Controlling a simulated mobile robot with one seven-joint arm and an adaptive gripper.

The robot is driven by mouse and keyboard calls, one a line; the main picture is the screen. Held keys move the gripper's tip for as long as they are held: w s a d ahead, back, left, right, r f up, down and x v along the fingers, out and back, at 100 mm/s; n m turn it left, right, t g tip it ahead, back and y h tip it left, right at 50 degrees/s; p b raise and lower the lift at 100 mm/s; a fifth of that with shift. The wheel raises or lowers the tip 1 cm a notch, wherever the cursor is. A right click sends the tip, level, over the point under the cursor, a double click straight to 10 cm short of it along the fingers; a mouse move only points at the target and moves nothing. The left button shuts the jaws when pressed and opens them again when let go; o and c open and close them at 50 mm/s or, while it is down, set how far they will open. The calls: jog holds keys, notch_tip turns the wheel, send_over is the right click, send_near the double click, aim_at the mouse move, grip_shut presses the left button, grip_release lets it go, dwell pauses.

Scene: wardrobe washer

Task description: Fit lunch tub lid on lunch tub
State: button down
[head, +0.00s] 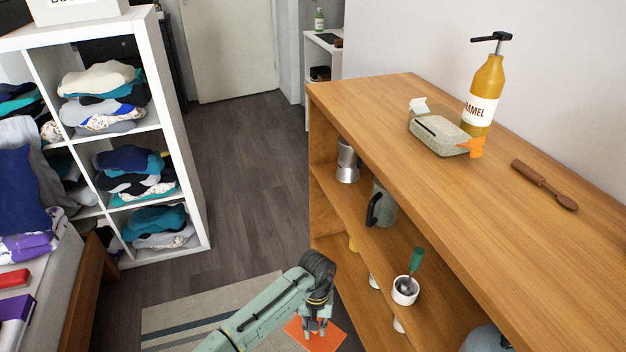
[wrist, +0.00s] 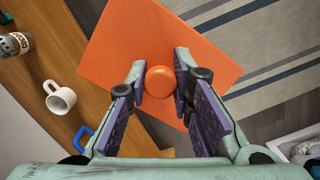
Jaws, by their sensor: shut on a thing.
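My gripper (wrist: 160,85) is shut on the round knob (wrist: 161,81) of a flat, square orange lid (wrist: 125,45). In the head view the lid (head: 333,334) is held low, in front of the wooden shelf unit and above the striped rug. My gripper (head: 316,329) is above the lid there.
The wooden unit (head: 400,100) also holds a caramel bottle (head: 484,95), a brown spoon (head: 545,184), a grey-green jug (head: 384,205) and a white cup (head: 405,290). A white mug (wrist: 62,99) shows in the wrist view. A clothes shelf (head: 190,170) stands left, with clear floor between.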

jog(key=f, duration=0.1)
jog(key=w+f+n, duration=0.1)
jog(key=f, duration=0.1)
jog(key=shift+w+a, duration=0.15)
jog(key=shift+a, duration=0.2)
jog(key=shift+r, duration=0.2)
